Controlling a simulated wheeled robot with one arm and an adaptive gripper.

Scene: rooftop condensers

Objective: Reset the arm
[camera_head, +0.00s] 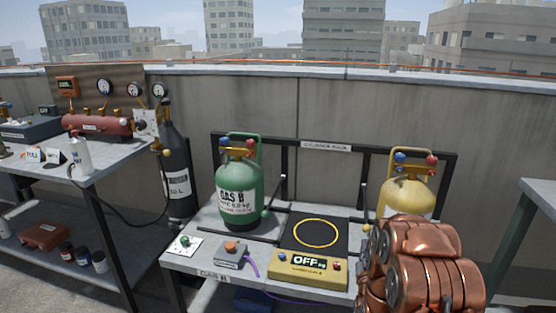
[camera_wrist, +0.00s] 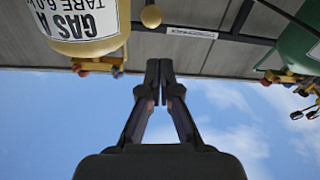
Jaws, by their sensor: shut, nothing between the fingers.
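My gripper (camera_wrist: 166,75) is in the middle of the wrist view, with its two fingers together and nothing between them. That view is upside down, with sky behind the fingers. The Gas A cylinder (camera_wrist: 75,25) is at its upper left and the green cylinder (camera_wrist: 302,42) at its right edge, both apart from the fingers. In the head view my copper-coloured arm is folded at the lower right, in front of the yellow cylinder (camera_head: 407,197) and hiding its lower part. My gripper cannot be made out there.
A bench holds the green Gas B cylinder (camera_head: 238,193), a scale (camera_head: 310,268) reading OFF with a bare black plate, and a small grey box (camera_head: 232,254). A black rack frame (camera_head: 289,143) stands behind. A left table (camera_head: 108,157) and dark cylinder (camera_head: 177,165) stand near the wall.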

